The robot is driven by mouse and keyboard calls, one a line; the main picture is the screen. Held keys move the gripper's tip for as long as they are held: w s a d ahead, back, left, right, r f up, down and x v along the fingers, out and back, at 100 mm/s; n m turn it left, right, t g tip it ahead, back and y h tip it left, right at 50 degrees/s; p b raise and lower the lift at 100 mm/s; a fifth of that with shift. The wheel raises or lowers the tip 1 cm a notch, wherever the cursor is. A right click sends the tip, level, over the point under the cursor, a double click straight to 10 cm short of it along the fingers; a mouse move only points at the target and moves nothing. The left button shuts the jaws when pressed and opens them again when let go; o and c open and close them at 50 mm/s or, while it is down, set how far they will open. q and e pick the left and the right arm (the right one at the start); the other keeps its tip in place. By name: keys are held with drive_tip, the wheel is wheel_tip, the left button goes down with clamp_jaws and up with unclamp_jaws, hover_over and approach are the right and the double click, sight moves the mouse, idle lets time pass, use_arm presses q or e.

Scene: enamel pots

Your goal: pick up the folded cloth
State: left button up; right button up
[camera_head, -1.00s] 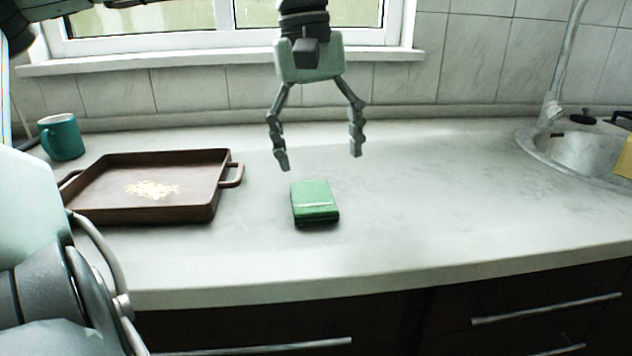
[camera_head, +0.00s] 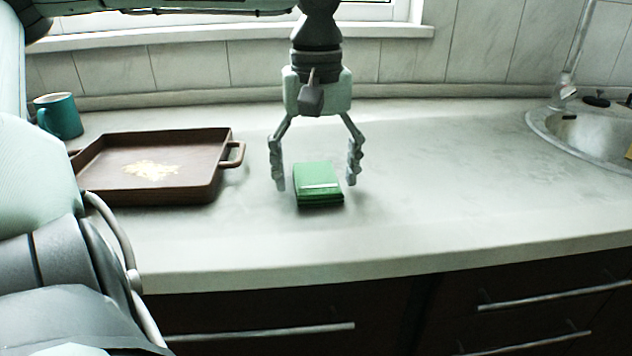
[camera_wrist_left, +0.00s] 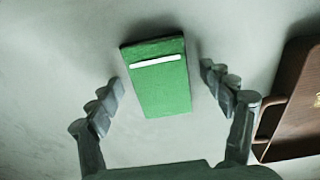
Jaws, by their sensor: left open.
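The folded cloth (camera_head: 318,182) is a green, flat rectangular block with a white stripe, lying on the worktop in the middle of the head view. It also shows in the left wrist view (camera_wrist_left: 162,85). My left gripper (camera_head: 315,186) points down over it, open, with one finger on either side of the cloth in the head view. In the left wrist view the open fingers (camera_wrist_left: 163,82) flank the cloth with gaps on both sides. The cloth is not held. My right gripper is in neither view.
A brown tray (camera_head: 88,180) with yellowish bits in it stands left of the cloth, its handle towards the gripper. A teal mug (camera_head: 62,117) stands behind it. A sink (camera_head: 590,125) is at the right. The worktop (camera_head: 450,180) between cloth and sink is clear.

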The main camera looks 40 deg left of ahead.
use_arm(q)
drive_tip(key=shift+r, duration=0.1)
drive_tip(key=c, duration=1.2)
drive_tip(key=shift+r, duration=0.1)
drive_tip(key=shift+c, duration=0.2)
wheel_tip(320, 180, up, 10)
wheel_tip(320, 180, up, 17)
drive_tip(key=p, duration=0.3)
hover_over(317, 177)
drive_tip(key=shift+s+d+r, duration=0.1)
drive_tip(key=shift+d+r, duration=0.05)
drive_tip(key=shift+r, duration=0.25)
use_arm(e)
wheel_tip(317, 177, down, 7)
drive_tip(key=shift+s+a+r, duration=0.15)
use_arm(q)
drive_tip(key=o, duration=0.4)
drive_tip(key=shift+c, duration=1.4)
